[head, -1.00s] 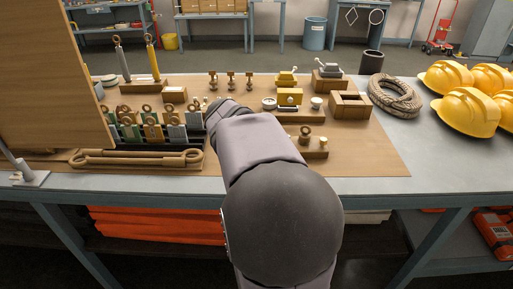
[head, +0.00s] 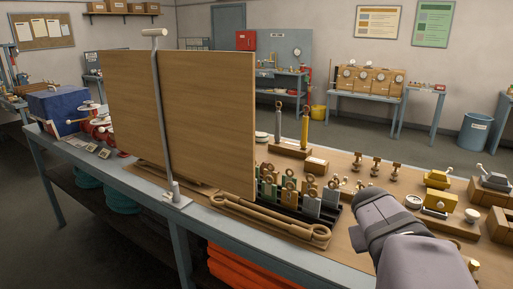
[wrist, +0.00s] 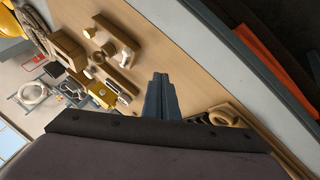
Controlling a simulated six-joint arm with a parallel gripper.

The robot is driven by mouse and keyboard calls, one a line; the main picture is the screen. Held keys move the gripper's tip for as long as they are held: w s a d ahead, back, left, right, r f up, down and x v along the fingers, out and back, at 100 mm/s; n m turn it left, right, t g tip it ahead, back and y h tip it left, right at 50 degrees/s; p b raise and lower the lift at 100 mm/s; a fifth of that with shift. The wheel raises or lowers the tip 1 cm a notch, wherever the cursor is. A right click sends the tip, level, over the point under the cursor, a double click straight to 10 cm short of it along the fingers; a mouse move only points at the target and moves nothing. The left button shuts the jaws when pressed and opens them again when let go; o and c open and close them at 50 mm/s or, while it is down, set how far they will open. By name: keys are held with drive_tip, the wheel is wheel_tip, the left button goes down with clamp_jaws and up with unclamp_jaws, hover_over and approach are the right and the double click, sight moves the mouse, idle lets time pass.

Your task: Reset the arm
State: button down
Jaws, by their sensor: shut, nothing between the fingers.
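My arm (head: 405,240) comes in from the lower right in the head view and reaches over the wooden board on the bench. The fingers are hidden from the head view. In the wrist view my gripper (wrist: 158,82) shows as two dark fingers pressed together, with nothing between them. It points over a bare part of the wooden board (wrist: 190,75).
A tall wooden panel (head: 205,110) on a metal post stands left of my arm. A rack of tags (head: 300,195), a long wooden bar (head: 265,222), two upright cylinders (head: 304,128) and yellow blocks (head: 438,180) sit close by. Orange cloth (wrist: 265,55) lies below the bench edge.

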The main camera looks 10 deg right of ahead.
drive_tip(key=s+a+f+g+y, duration=0.2)
drive_tip(key=s+a+f+y, duration=0.35)
drive_tip(key=a+f, duration=0.8)
drive_tip(key=s+a+f+n+g+y+p, duration=0.1)
drive_tip(key=s+a+n+p, duration=0.2)
drive_tip(key=a, duration=1.1)
drive_tip(key=shift+s+a+f+n+p, duration=0.15)
drive_tip(key=shift+s+n+p, duration=0.35)
drive_tip(key=shift+s, duration=0.65)
